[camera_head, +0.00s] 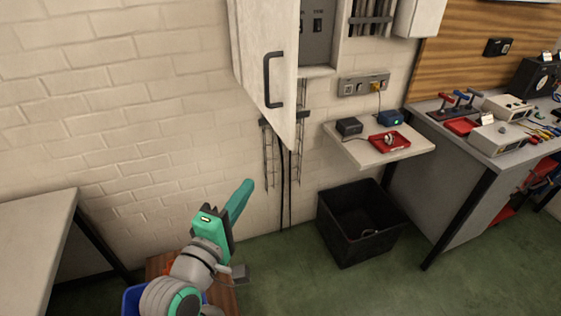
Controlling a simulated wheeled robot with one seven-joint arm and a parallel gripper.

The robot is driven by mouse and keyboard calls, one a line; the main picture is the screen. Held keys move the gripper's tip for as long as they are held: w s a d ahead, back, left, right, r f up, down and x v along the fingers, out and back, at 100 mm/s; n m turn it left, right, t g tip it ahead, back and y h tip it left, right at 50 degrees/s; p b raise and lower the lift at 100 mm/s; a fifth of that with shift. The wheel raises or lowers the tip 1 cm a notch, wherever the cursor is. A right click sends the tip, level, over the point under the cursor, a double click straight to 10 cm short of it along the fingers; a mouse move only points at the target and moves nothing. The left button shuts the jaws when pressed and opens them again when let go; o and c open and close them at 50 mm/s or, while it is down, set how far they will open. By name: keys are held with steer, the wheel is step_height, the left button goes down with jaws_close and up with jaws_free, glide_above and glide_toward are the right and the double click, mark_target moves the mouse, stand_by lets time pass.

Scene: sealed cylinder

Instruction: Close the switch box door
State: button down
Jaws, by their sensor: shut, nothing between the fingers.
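The switch box door (263,60) is a pale panel with a black bar handle (273,80). It stands open, swung out from the wall toward me on the left side of the box. The grey switch box interior (317,32) shows to the right of the door, with small black switches inside. The top of the door and box is cut off by the picture's edge. My gripper (246,186) is green, shut and empty. It is below the door and left of it in the picture, apart from the door and its handle.
A small shelf (409,150) with a red tray and small boxes juts from the wall at right. A black bin (338,228) stands on the floor below. A workbench (495,168) is at far right, a pale table (35,235) at left. Cables hang under the box.

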steer(key=w+d+r, duration=0.1)
steer(key=w+d, duration=0.7)
steer(key=w, duration=0.1)
steer(key=shift+w+r+h, duration=0.3)
steer(key=shift+r, duration=0.05)
